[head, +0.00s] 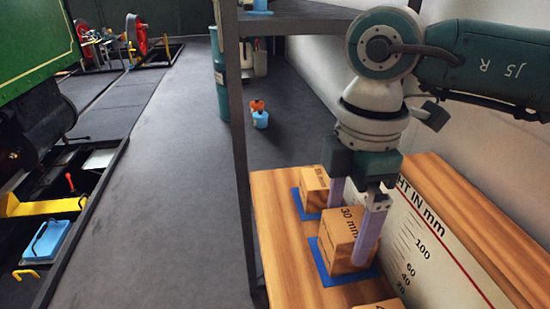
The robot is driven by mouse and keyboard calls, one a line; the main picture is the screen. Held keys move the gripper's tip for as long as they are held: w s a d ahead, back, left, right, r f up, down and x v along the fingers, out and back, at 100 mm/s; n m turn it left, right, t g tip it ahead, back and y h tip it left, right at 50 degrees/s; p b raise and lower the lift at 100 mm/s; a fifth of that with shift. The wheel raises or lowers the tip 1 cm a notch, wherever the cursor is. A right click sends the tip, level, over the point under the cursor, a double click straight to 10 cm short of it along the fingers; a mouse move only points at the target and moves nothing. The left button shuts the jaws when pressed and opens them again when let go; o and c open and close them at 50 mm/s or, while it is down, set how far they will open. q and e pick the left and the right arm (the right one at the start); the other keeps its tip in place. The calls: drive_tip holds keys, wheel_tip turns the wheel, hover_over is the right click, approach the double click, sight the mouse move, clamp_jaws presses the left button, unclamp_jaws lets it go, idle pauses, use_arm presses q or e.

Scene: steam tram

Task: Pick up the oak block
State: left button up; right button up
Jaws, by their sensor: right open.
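A wooden block marked 30 mm (338,243) sits on a blue mat (325,273) on the wooden bench. A second wooden block with a mm mark (312,191) sits on another blue mat (299,203) behind it. The top of a third block (384,304) shows at the bottom edge. I cannot tell from its look which is the oak one. My right gripper (350,228) points down at the 30 mm block, open, its pale purple fingers apart. One finger is at the block's right front side; the other is partly hidden behind the block. My left gripper is not in view.
A white height scale board (431,243) stands close to the right of the blocks. A dark shelf post (239,150) rises at the bench's left edge. The bench's wooden top (285,255) is bare left of the mats. The grey floor aisle is mostly clear.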

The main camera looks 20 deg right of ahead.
drive_tip(key=shift+f, duration=0.3)
drive_tip(key=c, duration=1.3)
